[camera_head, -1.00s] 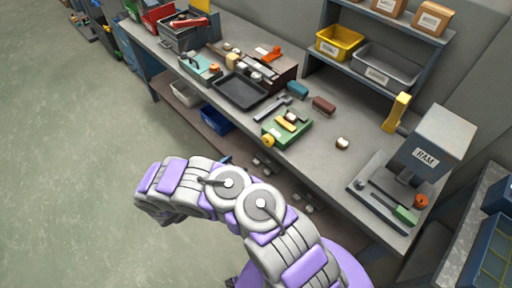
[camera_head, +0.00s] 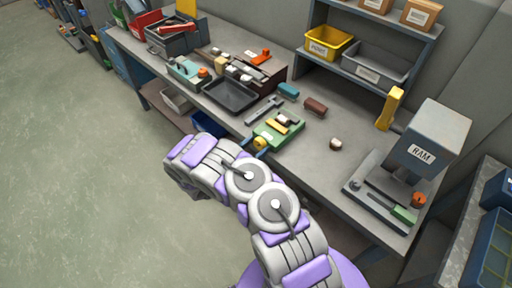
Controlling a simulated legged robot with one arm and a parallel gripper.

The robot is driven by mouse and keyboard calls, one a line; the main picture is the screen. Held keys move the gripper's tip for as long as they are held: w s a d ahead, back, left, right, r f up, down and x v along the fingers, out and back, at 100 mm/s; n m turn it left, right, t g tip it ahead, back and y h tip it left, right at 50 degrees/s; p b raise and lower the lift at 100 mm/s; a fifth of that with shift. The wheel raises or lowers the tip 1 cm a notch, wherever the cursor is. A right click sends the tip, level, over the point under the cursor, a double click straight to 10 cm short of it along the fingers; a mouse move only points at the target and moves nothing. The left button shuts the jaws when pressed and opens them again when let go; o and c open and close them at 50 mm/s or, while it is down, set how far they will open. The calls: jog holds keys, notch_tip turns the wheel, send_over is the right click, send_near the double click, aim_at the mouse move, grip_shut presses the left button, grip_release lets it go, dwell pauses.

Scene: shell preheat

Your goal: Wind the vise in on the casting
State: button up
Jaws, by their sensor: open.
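The small green vise (camera_head: 291,141) stands on the bench near its front edge. A pale yellow casting (camera_head: 282,121) sits on it, between its jaws as far as I can tell. The vise's round yellow knob (camera_head: 260,142) points toward the bench's front edge. My arm reaches up and left from the bottom of the view, then bends down.
A hammer (camera_head: 262,108) and a black tray (camera_head: 231,96) lie left of the vise. Teal (camera_head: 288,90) and brown (camera_head: 315,107) blocks lie behind it. A round pale piece (camera_head: 336,144) and the RAM press (camera_head: 430,150) stand to the right. Bare bench lies between.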

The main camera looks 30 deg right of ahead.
jog(key=shift+c, duration=0.3)
jog(key=c, duration=1)
jog(key=m+b, duration=0.2)
jog(key=m, duration=0.1)
jog(key=shift+w+m, duration=0.1)
jog(key=shift+m, duration=0.2)
jog(key=shift+m+b, duration=1.4)
jog(key=shift+m, duration=0.2)
